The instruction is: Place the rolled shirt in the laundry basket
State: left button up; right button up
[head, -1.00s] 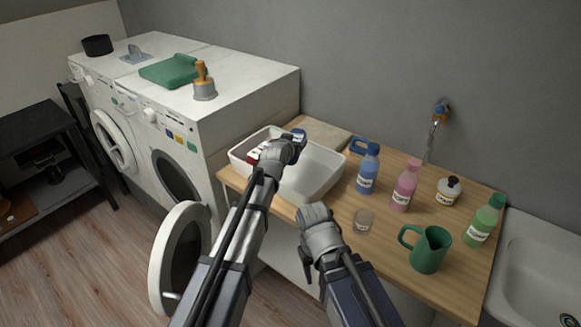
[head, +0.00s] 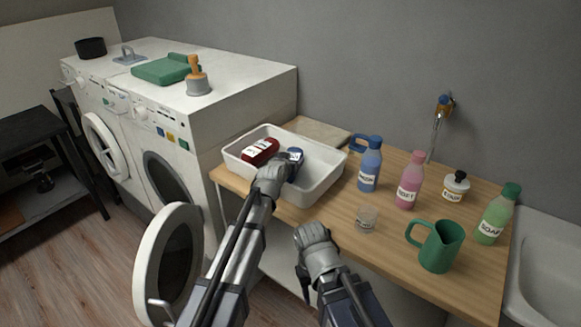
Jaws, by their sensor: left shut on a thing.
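A white open tub (head: 318,188) stands at the left end of the wooden counter; it is the only basket-like container I see. A dark red roll-like thing (head: 260,151) with white patches lies inside it, on the left. My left gripper (head: 283,168) reaches over the tub's front rim and is shut on a small dark blue thing (head: 295,157), mostly hidden by the gripper. I cannot tell for sure which of the two is the rolled shirt, or whether the blue thing touches the tub. My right gripper (head: 312,236) is in front of the counter; its fingertips are unclear.
Blue (head: 369,168), pink (head: 409,182) and green (head: 495,215) bottles, a glass (head: 366,219), a green jug (head: 440,247) and a small white bottle (head: 456,187) stand right of the tub. An open washer door (head: 166,262) juts out at left.

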pick_arm(q)
jog(key=shift+f, duration=0.15)
jog(key=o, duration=1.4)
jog(key=shift+r, duration=0.2)
jog(key=p+v, duration=0.5)
jog(key=v, duration=0.7)
jog(key=shift+s+f, duration=0.1)
jog(key=shift+f, duration=0.05)
